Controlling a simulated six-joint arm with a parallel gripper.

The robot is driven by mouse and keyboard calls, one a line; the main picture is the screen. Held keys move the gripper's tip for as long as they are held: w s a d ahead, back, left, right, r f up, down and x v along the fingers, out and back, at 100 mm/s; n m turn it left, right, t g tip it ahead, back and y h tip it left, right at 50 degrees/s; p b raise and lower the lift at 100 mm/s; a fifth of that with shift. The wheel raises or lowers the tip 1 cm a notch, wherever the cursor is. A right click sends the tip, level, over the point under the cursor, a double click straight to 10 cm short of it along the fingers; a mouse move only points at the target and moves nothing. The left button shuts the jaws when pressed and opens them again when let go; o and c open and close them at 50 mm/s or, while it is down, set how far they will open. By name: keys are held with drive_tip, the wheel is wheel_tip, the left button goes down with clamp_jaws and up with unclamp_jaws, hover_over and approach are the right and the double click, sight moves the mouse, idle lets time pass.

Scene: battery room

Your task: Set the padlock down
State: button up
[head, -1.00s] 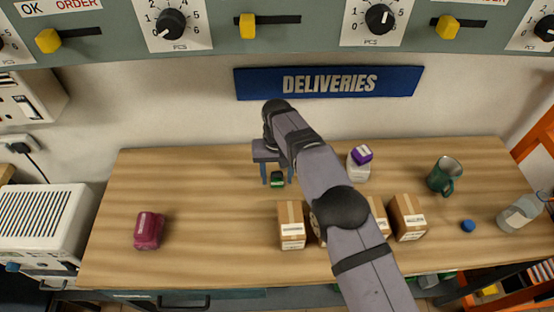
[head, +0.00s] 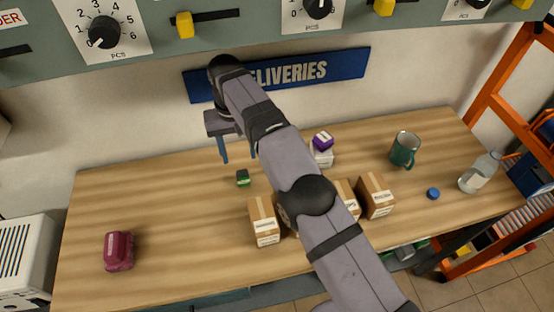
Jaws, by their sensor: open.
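Several cardboard boxes (head: 264,222) stand near the front, partly hidden by my arm. A purple-topped white container (head: 322,151), a green mug (head: 404,150), a blue cap (head: 433,193) and a bottle (head: 479,172) are to the right. A maroon item (head: 118,251) lies left. The left table is mostly clear.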

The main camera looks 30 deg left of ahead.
drive_tip(key=shift+w, duration=0.1)
drive_tip(key=shift+w+d+r, duration=0.15)
drive_tip(key=shift+w+d, duration=0.1)
drive_tip(key=shift+w, duration=0.05)
drive_tip(key=w+d+r+m, duration=0.2)
drive_tip(key=w+d+r, duration=0.1)
drive_tip(key=w+d, duration=0.8)
drive_tip(key=d+m, duration=0.3)
drive_tip(key=d, duration=1.4)
drive_tip(key=s+d+f+m, duration=0.1)
drive_tip(key=s+d, duration=0.3)
drive_tip(key=d, duration=0.4)
drive_tip(key=s+d+m, duration=0.1)
drive_tip(key=s+d, duration=0.2)
drive_tip(key=d, duration=0.5)
drive_tip(key=s+d+f+m, duration=0.2)
drive_tip(key=s+d+f, duration=0.2)
drive_tip(key=s+d, duration=0.3)
drive_tip(key=s, duration=0.4)
drive_tip(key=shift+s+d, duration=0.2)
drive_tip(key=shift+s, duration=0.1)
